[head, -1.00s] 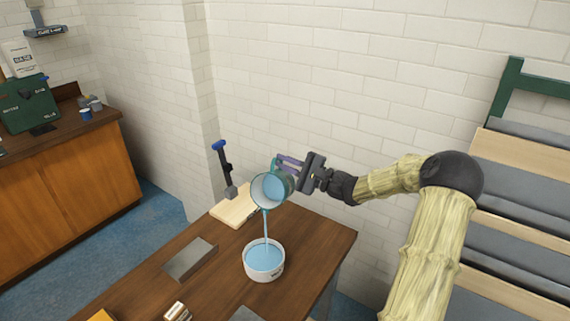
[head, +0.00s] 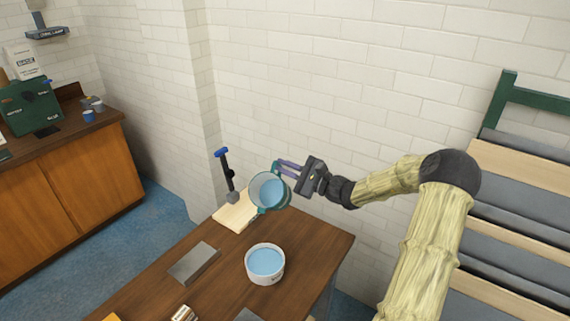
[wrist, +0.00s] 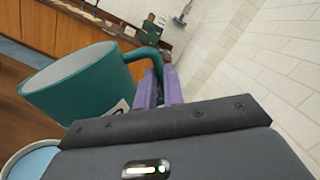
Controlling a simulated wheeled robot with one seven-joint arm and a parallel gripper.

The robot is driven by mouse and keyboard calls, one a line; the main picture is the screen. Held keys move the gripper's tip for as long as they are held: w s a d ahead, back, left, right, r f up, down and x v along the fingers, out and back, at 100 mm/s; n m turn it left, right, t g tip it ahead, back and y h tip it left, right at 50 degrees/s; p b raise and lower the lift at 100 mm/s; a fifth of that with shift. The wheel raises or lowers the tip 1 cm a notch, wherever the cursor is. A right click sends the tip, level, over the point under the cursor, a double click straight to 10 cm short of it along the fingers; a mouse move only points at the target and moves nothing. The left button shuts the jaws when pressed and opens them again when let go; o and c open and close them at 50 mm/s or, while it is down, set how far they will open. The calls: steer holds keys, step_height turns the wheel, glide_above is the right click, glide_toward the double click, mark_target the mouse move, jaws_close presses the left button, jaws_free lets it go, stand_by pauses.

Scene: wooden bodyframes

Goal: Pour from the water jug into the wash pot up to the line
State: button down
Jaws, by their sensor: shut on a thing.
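The teal water jug (head: 281,196) is tilted in the air above and slightly behind the pot, with blue water showing inside its mouth. No stream falls from it. My gripper (head: 287,168) is shut on the jug's handle. In the wrist view the jug (wrist: 85,88) is at the left, and my purple fingers (wrist: 160,88) are at its handle. The white wash pot (head: 264,275) stands upright on the table and holds blue water near its rim. Its edge also shows in the wrist view (wrist: 12,160). I cannot make out the fill line.
A white brick wall is behind. A counter (head: 70,170) stands at the left.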

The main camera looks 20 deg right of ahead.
steer(key=r+m+p, duration=0.1)
steer(key=p, duration=0.2)
steer(key=shift+r+m, duration=0.25)
steer(key=shift+m, duration=0.15)
step_height(320, 180, up, 4)
steer(key=m+p, duration=0.3)
steer(key=p, duration=0.3)
steer(key=m+h+p, duration=0.1)
steer(key=m+p, duration=0.3)
steer(key=p, duration=0.1)
steer(key=shift+f+g+h+p, duration=0.2)
steer(key=shift+g+h+p, duration=0.1)
steer(key=shift+g+p, duration=0.1)
steer(key=shift+f, duration=0.1)
